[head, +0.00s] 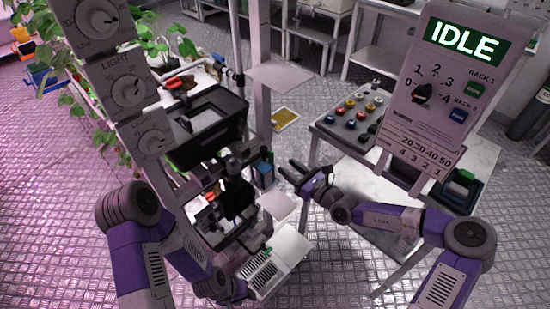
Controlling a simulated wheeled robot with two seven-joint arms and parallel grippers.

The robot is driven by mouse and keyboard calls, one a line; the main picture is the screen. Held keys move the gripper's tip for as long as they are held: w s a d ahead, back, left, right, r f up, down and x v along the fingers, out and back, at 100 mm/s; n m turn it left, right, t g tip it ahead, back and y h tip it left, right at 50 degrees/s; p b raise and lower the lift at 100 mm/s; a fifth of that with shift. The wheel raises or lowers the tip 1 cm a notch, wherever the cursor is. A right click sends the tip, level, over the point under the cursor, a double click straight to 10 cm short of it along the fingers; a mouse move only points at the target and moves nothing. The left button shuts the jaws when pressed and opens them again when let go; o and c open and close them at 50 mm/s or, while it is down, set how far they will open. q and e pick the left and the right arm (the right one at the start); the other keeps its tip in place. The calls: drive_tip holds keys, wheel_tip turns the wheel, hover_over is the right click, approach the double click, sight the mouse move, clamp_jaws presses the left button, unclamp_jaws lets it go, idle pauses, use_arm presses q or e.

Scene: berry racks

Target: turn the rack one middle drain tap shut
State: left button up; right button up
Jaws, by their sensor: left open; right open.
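The rack (185,160) stands at left centre, with dark trays and shelves stacked one below another. I cannot make out the middle drain tap for certain. A small red-orange part (208,197) shows on a lower level, partly covered by dark parts. My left arm comes in from the left and bends toward the rack. My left gripper (235,172) seems to be the dark shape in front of the lower shelves; its fingertips are hard to pick out. My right gripper (291,174) is open and empty, pointing left, a little to the right of the rack.
A panel reading IDLE (465,42), with a selector dial, stands at right. A bench (335,130) with coloured knobs is behind my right arm. Dial boxes (128,90), one marked LIGHT, hang at upper left beside plants. A pale vented box (270,270) sits low at centre.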

sight(273, 157)
drive_tip(key=b+x, duration=0.2)
drive_tip(key=x, duration=0.4)
drive_tip(key=shift+a+f, duration=0.15)
drive_tip(key=shift+f, duration=0.05)
drive_tip(key=shift+w+a+r, duration=0.1)
drive_tip(key=shift+w+a, duration=0.15)
drive_tip(key=shift+w, duration=0.05)
drive_tip(key=shift+c, duration=0.4)
clamp_jaws()
